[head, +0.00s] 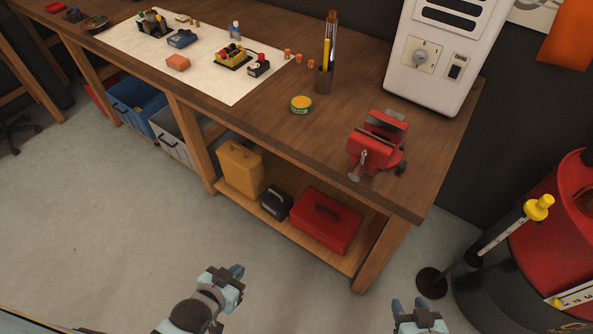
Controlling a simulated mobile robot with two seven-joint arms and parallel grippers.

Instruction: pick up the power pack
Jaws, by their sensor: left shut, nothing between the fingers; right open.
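Several small devices lie on the white mat (207,78) on the workbench. They include a yellow unit with red parts (232,57), a small black box with a red top (258,66), a blue box (182,38) and a dark device (152,22). I cannot tell for sure which is the power pack. My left gripper (236,273) is shut and empty, low in front of the bench. My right gripper (410,304) is open and empty, further right. Both are well apart from the mat and its items.
A red vise (377,142), a pen holder (324,78), a green-yellow tin (301,104) and a white machine (436,60) stand on the bench (262,128). Cases, including a red toolbox (325,221), fill the lower shelf. A red drum (545,240) stands right.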

